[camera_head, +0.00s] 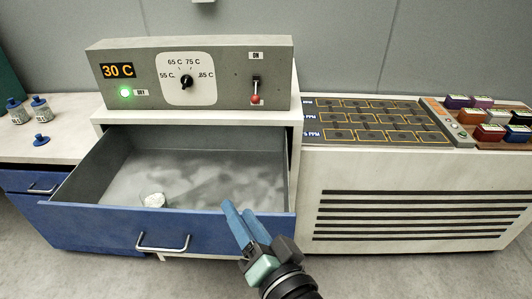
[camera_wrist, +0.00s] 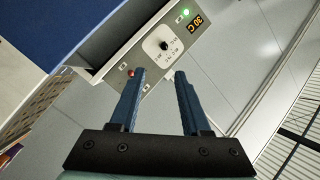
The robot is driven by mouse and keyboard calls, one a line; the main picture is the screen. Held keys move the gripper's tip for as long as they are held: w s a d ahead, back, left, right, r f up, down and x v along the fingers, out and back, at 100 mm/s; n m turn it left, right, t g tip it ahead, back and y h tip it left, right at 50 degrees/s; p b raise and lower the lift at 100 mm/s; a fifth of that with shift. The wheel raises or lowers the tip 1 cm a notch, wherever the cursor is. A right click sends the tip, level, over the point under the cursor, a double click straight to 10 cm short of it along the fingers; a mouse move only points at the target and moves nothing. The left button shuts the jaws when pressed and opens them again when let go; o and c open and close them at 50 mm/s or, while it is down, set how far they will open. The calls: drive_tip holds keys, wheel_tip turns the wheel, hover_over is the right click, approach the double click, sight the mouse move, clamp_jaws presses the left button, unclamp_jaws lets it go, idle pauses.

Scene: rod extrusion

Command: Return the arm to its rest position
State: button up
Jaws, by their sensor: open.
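My gripper (camera_head: 237,222) is in front of the open blue drawer (camera_head: 95,222), near the right end of its front panel in the head view. Its two blue fingers are apart with nothing between them, and in the wrist view the gripper (camera_wrist: 160,95) is also open and empty. The wrist camera looks at a tilted view of the control panel (camera_wrist: 160,50). A small round container with whitish content (camera_head: 155,201) sits inside the drawer, apart from my gripper.
The control box (camera_head: 225,75) above the drawer reads 30 C, with a lit green lamp (camera_head: 125,92) and a red-tipped lever (camera_head: 255,97). Small bottles (camera_head: 40,109) stand on the left counter. Colored boxes (camera_head: 488,132) lie at the right, beside a dark gridded panel (camera_head: 370,122).

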wheel_tip(320, 180, up, 28)
drive_tip(key=w+d+n+t+h+p, duration=0.2)
drive_tip(key=n+t+h+p, duration=0.15)
drive_tip(key=t, duration=0.25)
drive_tip(key=s+r+t+h+p, duration=0.1)
drive_tip(key=s+r+t+h, duration=0.1)
drive_tip(key=r, duration=0.7)
drive_tip(key=s+d+r+t+h+p, duration=0.1)
drive_tip(key=s+r+t+h, duration=0.1)
drive_tip(key=s+r+t, duration=0.2)
wheel_tip(320, 180, up, 6)
drive_tip(key=s+n, duration=0.1)
drive_tip(key=s, duration=0.2)
drive_tip(key=shift+d+f, duration=0.15)
drive_tip(key=shift+d, duration=0.1)
drive_tip(key=shift+w, duration=0.15)
